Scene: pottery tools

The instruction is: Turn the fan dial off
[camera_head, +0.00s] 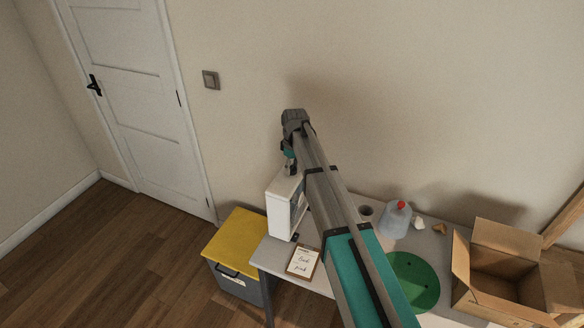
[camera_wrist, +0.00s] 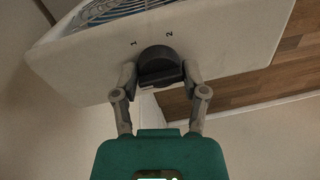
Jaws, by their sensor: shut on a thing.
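The fan (camera_head: 281,209) is a white box standing at the left end of the table. Its white top and part of its blue grille fill the upper part of the wrist view (camera_wrist: 235,45). The dark round fan dial (camera_wrist: 158,57) has a raised grip bar, with the marks "1" and "2" printed beyond it. My gripper (camera_wrist: 160,76) is shut on the dial, one finger on each side. In the head view my gripper (camera_head: 290,168) is at the fan's top, and my arm hides the dial. The dial's exact setting is hard to tell.
The grey table (camera_head: 253,256) holds a clipboard (camera_head: 303,262), a green disc (camera_head: 418,281), a bottle with a red cap (camera_head: 395,220) and an open cardboard box (camera_head: 490,297). A yellow-lidded bin (camera_head: 236,238) stands left of it. The wall is close behind.

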